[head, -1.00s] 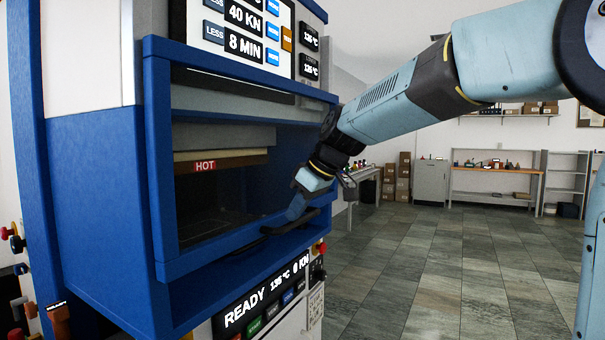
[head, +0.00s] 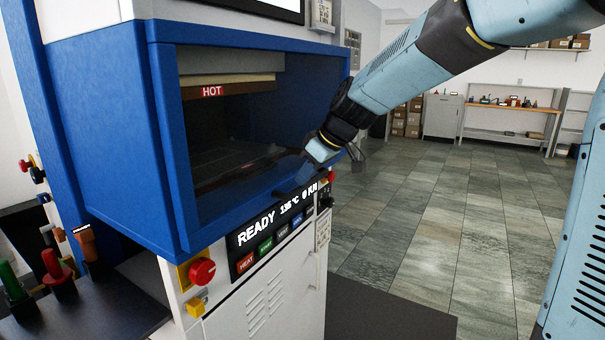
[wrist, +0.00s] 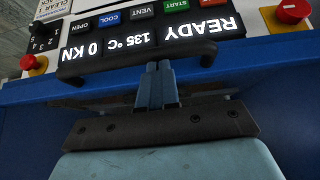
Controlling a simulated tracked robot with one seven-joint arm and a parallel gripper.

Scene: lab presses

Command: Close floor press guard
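The floor press guard is the dark see-through front (head: 235,150) of the blue press box, with the hot platen visible behind it. Its dark handle bar runs across the wrist view (wrist: 110,68), just below the READY display. My gripper (head: 290,187) is at the lower front edge of the box in the head view. In the wrist view its two blue fingers (wrist: 158,72) lie close together, with their tips at the bar, and nothing shows between them. I cannot tell whether the tips touch the bar. How far the guard stands open is unclear.
The READY panel (head: 275,222) shows 135 °C and 0 KN. A red stop button (head: 202,271) sits on the front left. A dark side shelf (head: 105,300) holds coloured handles. Open tiled floor (head: 430,230) lies to the right.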

